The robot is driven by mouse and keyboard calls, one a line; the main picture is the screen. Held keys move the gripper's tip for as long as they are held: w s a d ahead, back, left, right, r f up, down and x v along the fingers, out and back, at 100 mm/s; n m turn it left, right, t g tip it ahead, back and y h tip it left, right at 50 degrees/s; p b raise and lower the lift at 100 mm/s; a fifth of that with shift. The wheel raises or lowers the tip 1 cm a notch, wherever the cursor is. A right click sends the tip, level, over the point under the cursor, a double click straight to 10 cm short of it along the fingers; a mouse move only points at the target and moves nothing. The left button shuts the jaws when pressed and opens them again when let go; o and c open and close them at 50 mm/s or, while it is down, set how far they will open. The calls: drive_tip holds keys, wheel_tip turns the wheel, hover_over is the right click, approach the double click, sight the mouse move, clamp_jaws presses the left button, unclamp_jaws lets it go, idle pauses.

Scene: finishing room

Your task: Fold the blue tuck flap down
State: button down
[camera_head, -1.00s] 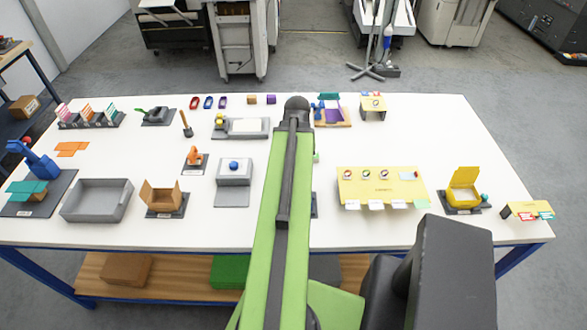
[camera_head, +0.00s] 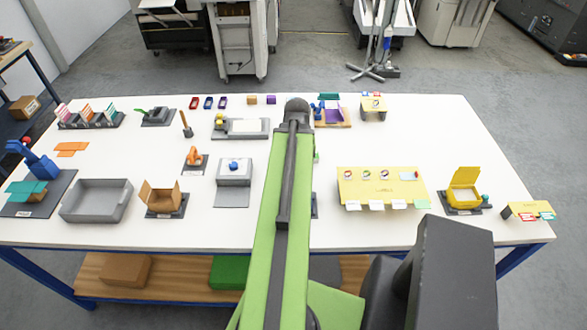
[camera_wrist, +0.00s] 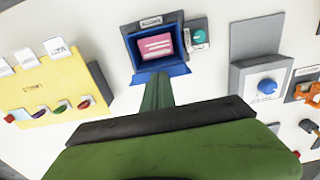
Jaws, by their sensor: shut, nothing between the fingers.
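The blue box (camera_wrist: 130,47) stands open in the wrist view, with a pink card (camera_wrist: 155,45) inside. Its blue flap (camera_wrist: 177,71) hangs out on the side toward my gripper. My gripper (camera_wrist: 161,77) is shut and empty, its green fingers together. The fingertips overlap the flap in the picture; I cannot tell whether they touch it. In the head view, my arm hides the box and the gripper tips.
Beside the box are a teal knob (camera_wrist: 199,36) and a grey block with a blue button (camera_wrist: 267,86). A yellow stand with cards (camera_wrist: 50,90) is on the other side. White table lies clear between them.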

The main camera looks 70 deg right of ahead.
drive_tip(key=shift+r, duration=0.15)
drive_tip(key=shift+d+r+p, duration=0.2)
drive_tip(key=shift+r+p, duration=0.7)
drive_tip(key=shift+p, duration=0.15)
wheel_tip(320, 180, up, 8)
drive_tip(key=p, duration=0.8)
drive_tip(key=shift+f, duration=0.1)
